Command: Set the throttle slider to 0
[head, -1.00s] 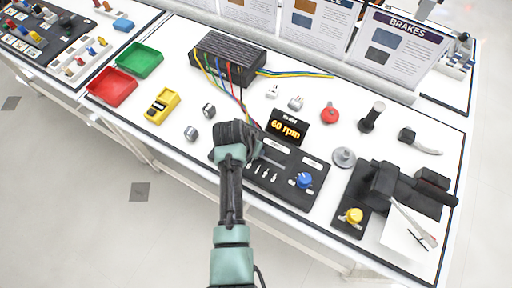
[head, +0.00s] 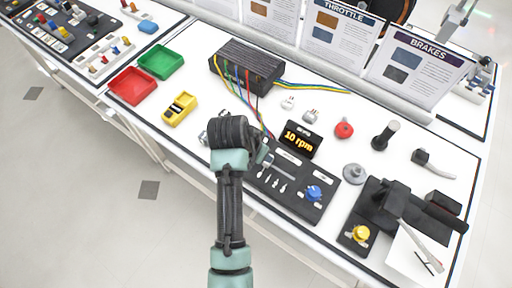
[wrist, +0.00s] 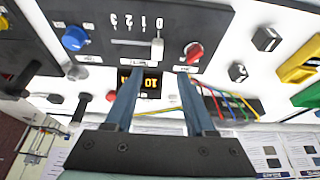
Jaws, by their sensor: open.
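The throttle slider's pale handle (wrist: 157,48) shows in the wrist view, standing at the right end of its slot, beside the mark 0 of the printed scale 0 to 3. The black control panel (wrist: 95,14) fills the top of that view; it also shows in the head view (head: 303,207). My gripper (wrist: 160,73) is open, its two blue-grey fingers apart and empty, with the handle just beyond the fingertips. In the head view my arm covers the panel's left end. The display (head: 298,139) reads 10 rpm.
A blue knob (wrist: 75,38) and a red knob (wrist: 194,51) flank the slider. A black box with coloured wires (head: 245,68) stands behind. Green (head: 161,60) and red (head: 133,86) trays and a yellow meter (head: 180,108) lie left.

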